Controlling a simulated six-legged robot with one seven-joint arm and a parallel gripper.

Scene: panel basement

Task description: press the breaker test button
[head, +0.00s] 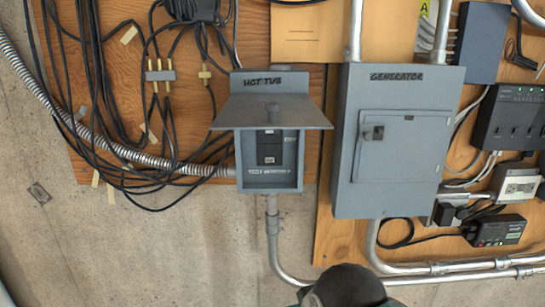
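The grey hot tub box (247,165), marked "HOT TUB", is on the wall in the middle of the head view. Its lid (270,112) is tilted up and juts out above the opening. Inside is a black breaker (269,147) with a small pale patch (269,160) on its lower part. The patch may be the test button, but it is too small to tell. A dark rounded part of my arm shows at the bottom edge, below and right of the box. My gripper's fingers are not visible.
A shut grey generator panel (395,165) stands close to the right of the box. Black cables (110,120) and a metal flexible conduit (110,150) crowd the left. A rigid conduit (272,240) runs down below the box. Bare concrete (170,255) lies at lower left.

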